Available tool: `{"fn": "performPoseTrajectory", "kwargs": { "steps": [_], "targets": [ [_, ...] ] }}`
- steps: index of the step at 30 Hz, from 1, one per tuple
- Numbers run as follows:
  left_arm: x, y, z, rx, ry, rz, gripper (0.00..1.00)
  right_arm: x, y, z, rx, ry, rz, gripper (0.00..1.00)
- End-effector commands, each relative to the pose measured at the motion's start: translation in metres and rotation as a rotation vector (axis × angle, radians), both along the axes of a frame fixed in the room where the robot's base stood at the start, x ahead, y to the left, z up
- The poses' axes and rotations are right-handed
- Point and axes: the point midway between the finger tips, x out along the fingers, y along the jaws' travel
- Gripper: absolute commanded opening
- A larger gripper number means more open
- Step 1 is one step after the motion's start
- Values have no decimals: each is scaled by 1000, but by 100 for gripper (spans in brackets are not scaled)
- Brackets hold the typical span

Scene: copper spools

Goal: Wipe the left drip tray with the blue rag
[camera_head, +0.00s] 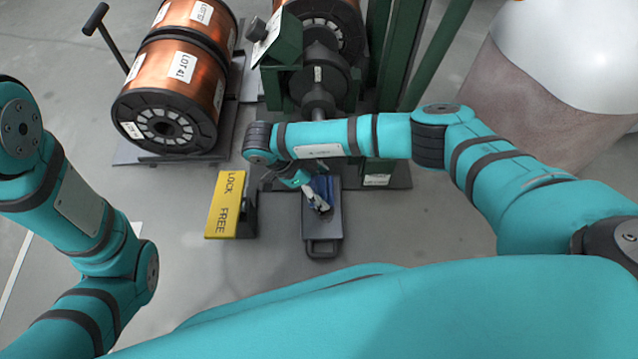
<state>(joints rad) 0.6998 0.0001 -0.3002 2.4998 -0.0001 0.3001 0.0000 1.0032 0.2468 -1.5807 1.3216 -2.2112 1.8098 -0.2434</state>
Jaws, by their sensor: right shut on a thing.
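A grey drip tray (335,226) with a handle at its near end lies on the floor in front of the machine. It is the only tray I can make out. The blue rag (328,184) shows at my right gripper (321,206), over the far half of the tray. My right gripper is shut on the rag, pointing down. I cannot tell whether the rag touches the tray's surface, and the wrist hides part of the tray's far end. My left arm shows at the left edge, but its gripper is out of view.
A yellow block lettered LOCK and FREE (226,203) stands just left of the tray. Copper spools (172,90) rest on a dark pallet at the upper left. A green-framed machine (385,60) with another spool (325,20) stands behind. Floor left of the yellow block is clear.

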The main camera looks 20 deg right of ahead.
Motion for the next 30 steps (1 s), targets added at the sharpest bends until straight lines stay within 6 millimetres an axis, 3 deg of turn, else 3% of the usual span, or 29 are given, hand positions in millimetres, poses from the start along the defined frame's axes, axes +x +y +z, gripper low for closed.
{"fn": "performPoseTrajectory", "kwargs": {
  "steps": [17, 30],
  "targets": [
    [0, 0, 1, 0, 0, 0, 36, -1, 0, -3, 0, 0, 1, 52],
    [0, 0, 13, 0, -1, 0, 36, -16, 5, -2, 1, 1, 2, 52]
  ]
}}
